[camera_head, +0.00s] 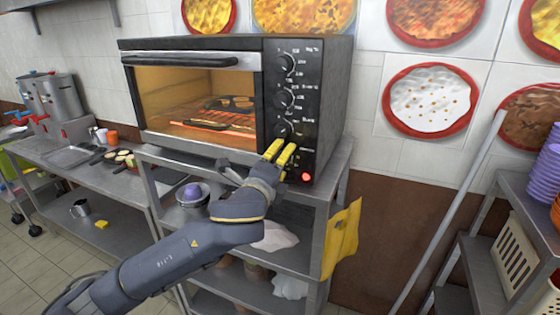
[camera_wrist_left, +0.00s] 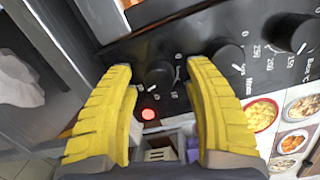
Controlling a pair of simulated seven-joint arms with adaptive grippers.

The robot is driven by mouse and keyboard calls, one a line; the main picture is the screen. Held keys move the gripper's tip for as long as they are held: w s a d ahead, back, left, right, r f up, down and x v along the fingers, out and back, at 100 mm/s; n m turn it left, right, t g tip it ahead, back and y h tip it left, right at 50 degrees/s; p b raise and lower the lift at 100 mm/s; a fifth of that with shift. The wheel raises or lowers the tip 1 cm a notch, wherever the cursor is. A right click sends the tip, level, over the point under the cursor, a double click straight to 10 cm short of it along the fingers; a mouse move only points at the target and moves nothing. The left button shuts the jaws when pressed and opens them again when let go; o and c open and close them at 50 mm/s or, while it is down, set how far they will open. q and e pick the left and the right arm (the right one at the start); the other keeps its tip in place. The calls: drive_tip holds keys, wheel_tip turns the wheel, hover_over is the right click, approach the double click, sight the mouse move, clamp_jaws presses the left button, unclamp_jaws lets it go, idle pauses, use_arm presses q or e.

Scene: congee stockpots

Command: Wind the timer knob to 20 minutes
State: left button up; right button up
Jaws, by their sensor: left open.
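The black toaster oven (camera_head: 335,85) has a column of dark knobs on its right panel. In the head view a lower knob (camera_head: 283,128) shows just above my left gripper (camera_head: 280,153), which points at the panel. In the left wrist view my left gripper (camera_wrist_left: 165,95) is open, its yellow fingers on either side of a black knob (camera_wrist_left: 160,76) with a white pointer mark. I cannot tell whether they touch it. Another knob (camera_wrist_left: 229,57), with a partly readable label like "Minu…" beside it, lies right of the fingers. My right gripper is not in view.
A red lamp (camera_head: 305,177) glows low on the panel. The oven stands on a metal shelf rack (camera_head: 340,165) with a yellow cloth (camera_head: 342,238) hanging at its side. A counter with metal pots (camera_head: 60,95) is at left. A purple stack (camera_head: 546,170) is at right.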

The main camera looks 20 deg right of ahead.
use_arm(q)
drive_tip(key=v, duration=1.2)
idle(0.3)
